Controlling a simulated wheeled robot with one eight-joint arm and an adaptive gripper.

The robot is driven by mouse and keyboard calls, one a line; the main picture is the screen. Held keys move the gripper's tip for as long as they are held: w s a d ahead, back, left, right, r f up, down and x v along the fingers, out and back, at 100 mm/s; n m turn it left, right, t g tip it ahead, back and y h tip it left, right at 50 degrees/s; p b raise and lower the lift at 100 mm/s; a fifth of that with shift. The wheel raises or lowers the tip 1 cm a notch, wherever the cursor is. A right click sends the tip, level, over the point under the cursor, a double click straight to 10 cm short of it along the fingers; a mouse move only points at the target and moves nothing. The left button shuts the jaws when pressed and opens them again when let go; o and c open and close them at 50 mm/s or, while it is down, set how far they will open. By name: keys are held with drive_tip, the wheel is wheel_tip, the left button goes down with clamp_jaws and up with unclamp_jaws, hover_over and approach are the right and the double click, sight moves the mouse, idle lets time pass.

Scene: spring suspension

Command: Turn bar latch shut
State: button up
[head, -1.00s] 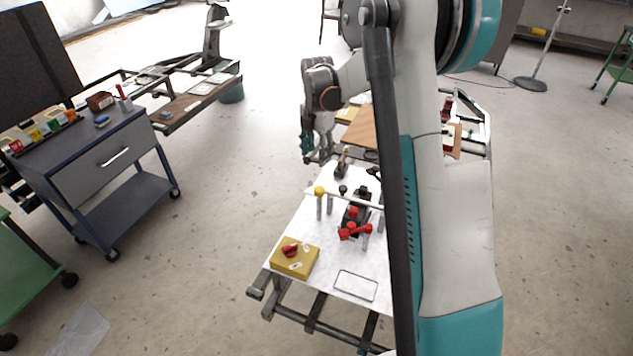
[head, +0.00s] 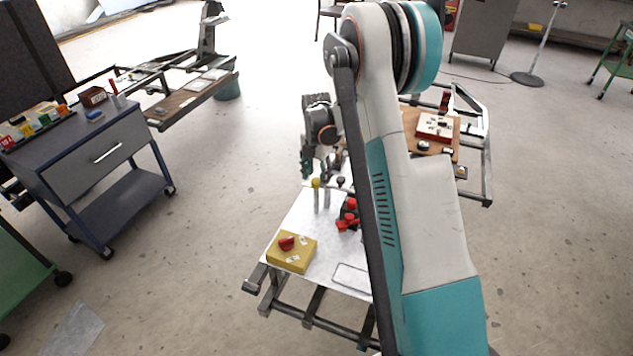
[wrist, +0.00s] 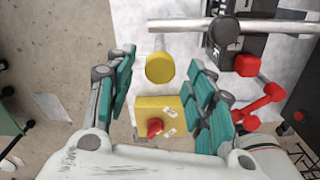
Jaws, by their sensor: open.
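The bar latch is a pale metal bar (wrist: 180,25) with a yellow knob (wrist: 159,67) at its left end. In the head view the yellow knob (head: 316,183) stands at the top of a grey post, and my arm hides much of the bar. My gripper (head: 308,172) is just behind and above the knob there. In the wrist view my gripper (wrist: 163,85) is open, with teal fingers on both sides. The knob appears in the gap between them, and nothing is gripped. I cannot tell how far beneath the fingertips the knob lies.
A yellow box (head: 291,255) with a red knob sits at the table's near left corner. Red-handled clamps (head: 348,220) stand close to the right of the latch. A grey drawer cart (head: 95,150) is off left, with clear floor between.

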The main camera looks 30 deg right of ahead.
drive_tip(key=shift+f, duration=0.9)
drive_tip(key=c, duration=1.1)
drive_tip(key=shift+o, duration=0.2)
